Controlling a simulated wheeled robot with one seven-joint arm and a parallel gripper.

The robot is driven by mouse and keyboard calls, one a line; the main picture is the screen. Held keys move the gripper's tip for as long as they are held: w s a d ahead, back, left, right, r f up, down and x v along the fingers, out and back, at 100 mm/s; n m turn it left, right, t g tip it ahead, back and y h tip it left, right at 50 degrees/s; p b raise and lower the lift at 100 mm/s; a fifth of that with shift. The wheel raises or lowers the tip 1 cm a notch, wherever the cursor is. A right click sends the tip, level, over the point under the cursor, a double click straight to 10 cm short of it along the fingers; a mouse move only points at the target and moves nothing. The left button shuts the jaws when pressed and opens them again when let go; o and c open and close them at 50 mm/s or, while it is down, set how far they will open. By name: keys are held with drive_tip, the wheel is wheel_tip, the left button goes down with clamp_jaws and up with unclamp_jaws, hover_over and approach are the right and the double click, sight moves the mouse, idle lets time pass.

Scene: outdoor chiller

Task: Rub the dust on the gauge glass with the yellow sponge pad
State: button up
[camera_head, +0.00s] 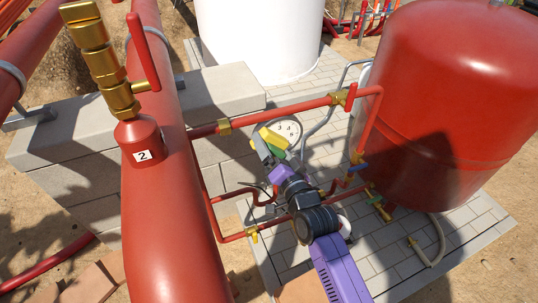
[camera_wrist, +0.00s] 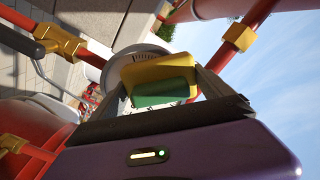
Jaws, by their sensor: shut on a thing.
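My gripper (camera_head: 266,155) is shut on the yellow sponge pad (camera_head: 273,138), which has a green layer on its near side. In the wrist view the yellow sponge pad (camera_wrist: 160,72) sits between the dark fingers (camera_wrist: 165,100). The round gauge (camera_head: 290,127) has a pale face with dark numerals and stands just behind the pad. In the wrist view the gauge's grey rim (camera_wrist: 118,66) shows behind the pad, which covers much of the face. I cannot tell whether pad and glass touch. Dust on the glass is too small to make out.
Red pipes with brass fittings (camera_head: 225,127) run above and below my gripper. A thick red pipe (camera_head: 168,200) marked 2 stands at left, a large red tank (camera_head: 455,100) at right. A white tank (camera_head: 258,40) and block wall (camera_head: 75,160) lie behind.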

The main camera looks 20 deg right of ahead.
drive_tip(key=shift+d+f+b, duration=0.1)
drive_tip(key=shift+d+b, duration=0.25)
drive_tip(key=shift+d, duration=0.1)
drive_tip(key=shift+d+f+b, duration=0.15)
drive_tip(key=shift+d+b, duration=0.2)
drive_tip(key=shift+b, duration=0.35)
drive_tip(key=shift+s+d+b, duration=0.1)
drive_tip(key=shift+d+b, duration=0.2)
drive_tip(key=shift+b, duration=0.25)
